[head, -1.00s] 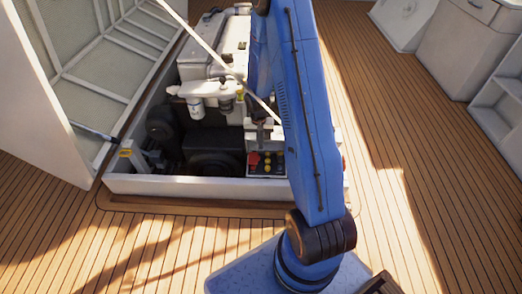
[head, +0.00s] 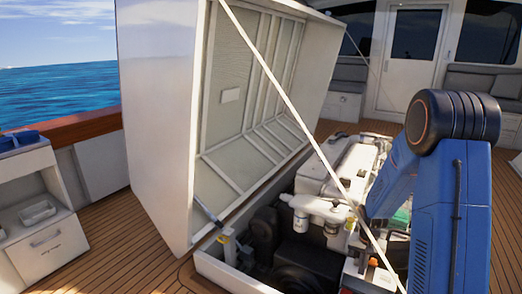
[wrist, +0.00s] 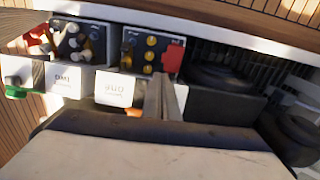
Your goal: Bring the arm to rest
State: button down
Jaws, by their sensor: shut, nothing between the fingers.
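My blue arm (head: 440,215) stands at the right of the head view, bent at a dark elbow, with its forearm reaching down into the open engine hatch. My gripper is hidden or out of frame there. In the wrist view my gripper (wrist: 167,92) shows as two grey fingers closed together, with nothing between them. They point at a panel with yellow knobs and a red switch (wrist: 173,58). White labelled boxes (wrist: 114,88) lie just left of the fingers. Whether the fingers touch anything, I cannot tell.
The raised white hatch lid (head: 165,130) stands open at the left, with a thin pale stay (head: 290,110) crossing in front of the engine (head: 345,170). The hatch frame (head: 225,275) edges the opening. A white cabinet (head: 40,225) stands far left; the deck beside it is clear.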

jog(key=s+a+r+n+t, duration=0.1)
jog(key=s+a+r, duration=0.2)
jog(key=r, duration=0.4)
jog(key=s+a+r+n, duration=0.1)
jog(key=s+a+r, duration=0.1)
jog(key=s+r, duration=0.35)
jog(key=s+a+r+n+t, duration=0.1)
jog(key=s+a+r, duration=0.15)
jog(key=r, duration=0.65)
jog(key=s+a+r+n+t, duration=0.1)
jog(key=s+a+r, duration=0.1)
jog(key=s, duration=0.4)
jog(key=s+a+r+n+t, duration=0.1)
jog(key=s+a+r, duration=0.1)
jog(key=s+r, duration=0.3)
jog(key=s+a+r+n+t, duration=0.1)
jog(key=s+a+r, duration=0.1)
jog(key=s, duration=0.6)
jog(key=shift+s+a+r+y, duration=0.3)
jog(key=shift+a+r, duration=0.1)
jog(key=shift+r, duration=0.35)
